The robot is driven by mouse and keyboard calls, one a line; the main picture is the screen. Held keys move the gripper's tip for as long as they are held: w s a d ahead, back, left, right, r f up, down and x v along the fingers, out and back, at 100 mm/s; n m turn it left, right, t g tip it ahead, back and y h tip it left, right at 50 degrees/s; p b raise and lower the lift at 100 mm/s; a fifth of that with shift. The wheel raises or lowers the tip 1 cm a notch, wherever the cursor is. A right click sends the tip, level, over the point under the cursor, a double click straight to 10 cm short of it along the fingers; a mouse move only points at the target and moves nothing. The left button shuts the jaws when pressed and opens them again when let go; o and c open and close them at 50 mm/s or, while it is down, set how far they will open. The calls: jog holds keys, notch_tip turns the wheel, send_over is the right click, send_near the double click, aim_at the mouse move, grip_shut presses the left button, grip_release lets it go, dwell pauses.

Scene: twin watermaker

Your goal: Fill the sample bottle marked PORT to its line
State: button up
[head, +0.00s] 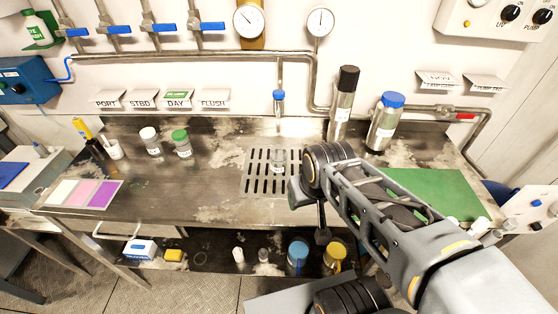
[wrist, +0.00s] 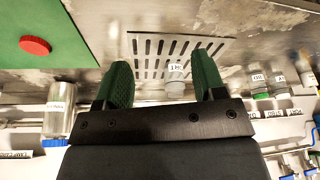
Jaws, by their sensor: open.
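A small clear sample bottle (head: 278,158) stands on the slotted drain grate (head: 252,184), below the tap with a blue top (head: 279,96). In the wrist view the bottle (wrist: 175,72) shows between my finger lines, with a label too small to read surely. My gripper (wrist: 164,72) is open, its two green fingers apart; I cannot tell how far the bottle is from them. A red round cap (wrist: 35,46) lies on the green mat (wrist: 60,22). A white-capped bottle (head: 149,140) and a green-capped bottle (head: 182,144) stand left. The PORT sign (head: 107,99) is on the wall.
Two steel flasks, one black-topped (head: 343,105) and one blue-topped (head: 384,125), stand right of the grate. Blue-handled valves (head: 115,28) line the wall above. A colour card (head: 83,193) lies at the left. The counter between card and grate is mostly clear.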

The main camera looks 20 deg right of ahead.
grip_shut()
dwell(0.4)
dwell(0.9)
